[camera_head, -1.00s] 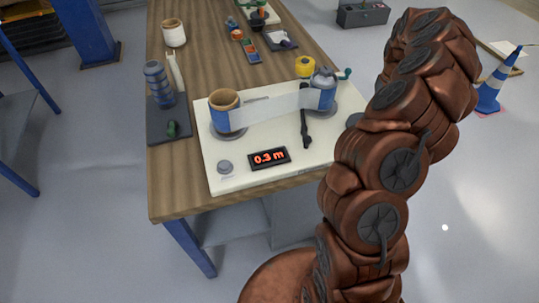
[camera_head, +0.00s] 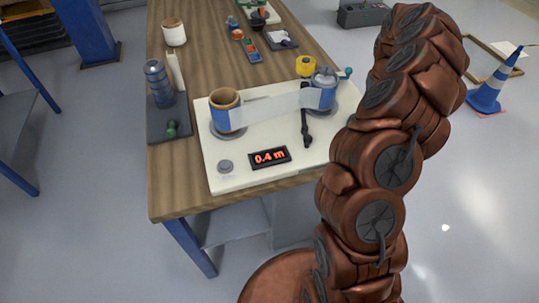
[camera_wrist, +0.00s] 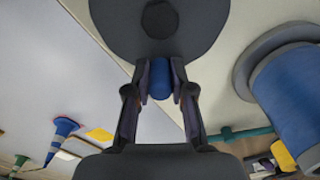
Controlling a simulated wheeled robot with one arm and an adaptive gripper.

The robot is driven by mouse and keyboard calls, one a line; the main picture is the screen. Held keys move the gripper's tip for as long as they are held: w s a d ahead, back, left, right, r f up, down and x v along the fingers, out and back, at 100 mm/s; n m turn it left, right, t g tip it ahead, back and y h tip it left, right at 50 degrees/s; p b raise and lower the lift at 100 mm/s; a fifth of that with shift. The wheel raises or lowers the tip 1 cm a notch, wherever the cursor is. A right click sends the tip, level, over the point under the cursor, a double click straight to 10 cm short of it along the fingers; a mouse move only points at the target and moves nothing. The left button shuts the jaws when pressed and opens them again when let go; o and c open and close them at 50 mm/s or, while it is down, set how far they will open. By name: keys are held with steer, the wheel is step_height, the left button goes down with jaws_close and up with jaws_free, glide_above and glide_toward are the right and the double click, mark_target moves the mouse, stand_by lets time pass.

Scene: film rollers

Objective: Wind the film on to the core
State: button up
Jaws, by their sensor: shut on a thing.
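The tan core (camera_head: 225,96) stands on a round grey base at the left of the white board (camera_head: 220,175). A pale film strip (camera_head: 270,107) runs from the core to the blue film roll (camera_head: 322,98) on the right. The roll also shows at the right of the wrist view (camera_wrist: 292,95). My gripper (camera_wrist: 160,82) is shut on a blue knob (camera_wrist: 160,78) beside a dark round disc (camera_wrist: 158,28). In the head view, my arm hides the gripper and knob. The red display (camera_head: 269,158) reads 0.4 m.
A black lever (camera_head: 306,130) and a grey button (camera_head: 225,166) are on the board. A yellow roll (camera_head: 306,65) stands behind it. A dark tray (camera_head: 168,125) with a blue cylinder is at left. A blue cone (camera_head: 487,92) stands on the floor at right.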

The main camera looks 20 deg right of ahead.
steer(key=shift+f, duration=0.1)
steer(key=shift+w+a+b, duration=0.25)
steer(key=shift+a+b, duration=0.25)
steer(key=shift+a, duration=0.15)
steer(key=shift+w+a, duration=0.1)
steer(key=shift+a, duration=0.25)
steer(key=shift+a+f+b, duration=0.1)
steer(key=shift+a+b, duration=0.45)
steer(key=shift+b, duration=0.05)
steer(key=shift+a, duration=0.35)
steer(key=shift+a+r, duration=0.1)
steer(key=shift+r, duration=0.15)
